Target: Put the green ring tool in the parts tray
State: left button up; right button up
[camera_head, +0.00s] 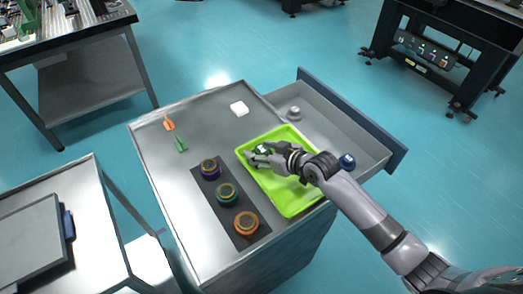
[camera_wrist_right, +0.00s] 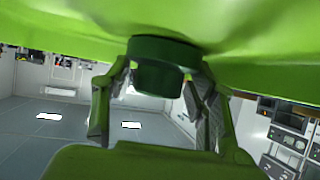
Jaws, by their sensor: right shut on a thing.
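The bright green parts tray (camera_head: 301,204) lies on the right part of the grey cabinet top. My right gripper (camera_head: 256,152) is over the far left part of the tray and is shut on a green ring tool (camera_head: 264,148). In the right wrist view the dark green ring tool (camera_wrist_right: 165,62) sits between the two fingers (camera_wrist_right: 160,95), close to a bright green surface. I cannot tell whether the tool touches the tray floor. The fingers hide part of it in the head view. My left gripper is out of view.
A dark mat (camera_head: 218,208) left of the tray holds purple (camera_head: 210,169), teal (camera_head: 227,193) and orange (camera_head: 246,223) ringed parts. Orange (camera_head: 168,123) and green (camera_head: 181,144) clips and a white block (camera_head: 239,108) lie farther back. An open drawer (camera_head: 325,117) holds small items.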

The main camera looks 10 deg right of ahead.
jog(key=shift+f, duration=0.15)
jog(key=o, duration=0.9)
jog(key=shift+o, duration=0.2)
jog(key=shift+r, duration=0.25)
jog(key=shift+s+d, duration=0.2)
jog(key=shift+s, duration=0.05)
jog(key=b+v, duration=0.1)
jog(key=v, duration=1)
jog(key=shift+s+r, duration=0.15)
